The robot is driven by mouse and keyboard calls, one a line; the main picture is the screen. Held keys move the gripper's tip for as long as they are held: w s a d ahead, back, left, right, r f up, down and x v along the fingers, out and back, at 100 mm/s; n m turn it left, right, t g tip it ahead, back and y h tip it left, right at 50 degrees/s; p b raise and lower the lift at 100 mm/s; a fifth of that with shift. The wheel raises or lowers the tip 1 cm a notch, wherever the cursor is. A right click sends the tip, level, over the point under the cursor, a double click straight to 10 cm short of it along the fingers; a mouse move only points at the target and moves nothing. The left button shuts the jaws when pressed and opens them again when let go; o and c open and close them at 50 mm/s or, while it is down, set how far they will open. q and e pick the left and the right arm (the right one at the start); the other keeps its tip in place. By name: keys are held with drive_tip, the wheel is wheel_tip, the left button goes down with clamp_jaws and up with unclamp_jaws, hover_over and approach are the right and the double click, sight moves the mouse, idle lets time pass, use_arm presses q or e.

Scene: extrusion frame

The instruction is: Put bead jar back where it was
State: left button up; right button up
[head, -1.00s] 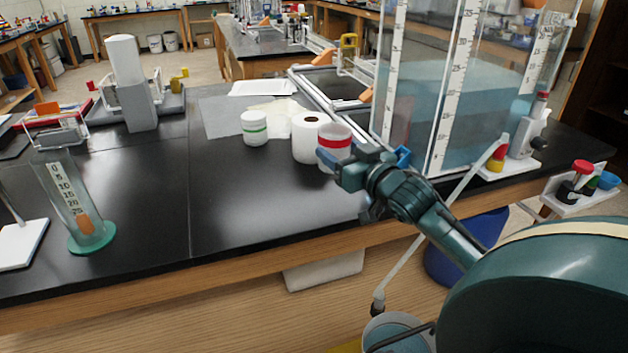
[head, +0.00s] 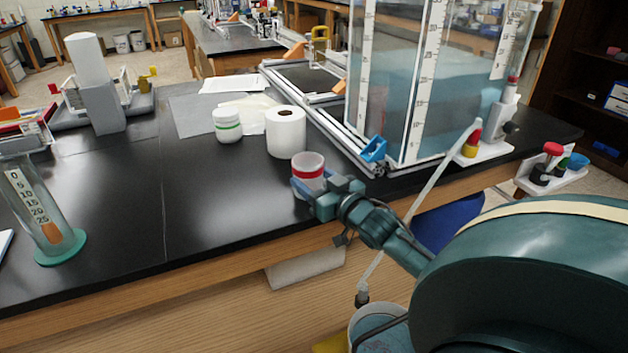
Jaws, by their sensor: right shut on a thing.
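A clear jar with a red band (head: 309,171) is near the front edge of the black bench; I take it for the bead jar, though its contents do not show. My right gripper (head: 318,192) is shut on it from the front right, its fingers low on the jar. The jar looks upright; I cannot tell whether its base touches the bench. My left gripper is not in view.
A white paper roll (head: 286,133) and a green-banded white jar (head: 227,126) stand behind the held jar. A large water tank (head: 385,125) is to the right. A graduated cylinder (head: 42,215) stands at left. The bench middle is clear.

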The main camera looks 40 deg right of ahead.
drive_tip(key=o, duration=1)
drive_tip(key=shift+r, duration=0.1)
drive_tip(key=shift+s, duration=0.3)
drive_tip(key=s, duration=0.7)
drive_tip(key=s+a, duration=0.1)
drive_tip(key=s, duration=0.3)
drive_tip(key=shift+s, duration=0.2)
drive_tip(key=s+a+f+n+g+y, duration=0.1)
drive_tip(key=s+a+f+g+y, duration=0.1)
drive_tip(key=a+f, duration=0.4)
drive_tip(key=s+a+f+n+g+y, duration=0.1)
drive_tip(key=a+f, duration=0.4)
drive_tip(key=a, duration=0.8)
drive_tip(key=s+a+f+n+g+y, duration=0.1)
drive_tip(key=s+a+f+g+y, duration=0.1)
drive_tip(key=a+f, duration=0.4)
drive_tip(key=shift+s+a+f+n+g+y, duration=0.15)
drive_tip(key=shift+s+a+g, duration=0.2)
drive_tip(key=shift+a, duration=0.3)
drive_tip(key=shift+s+a+f+n+g+y, duration=0.1)
drive_tip(key=shift+s+a+g, duration=0.1)
drive_tip(key=shift+s+a, duration=0.4)
drive_tip(key=shift+s+a+f+n+g+y, duration=0.15)
drive_tip(key=shift+s+a+g, duration=0.15)
drive_tip(key=shift+a, duration=0.4)
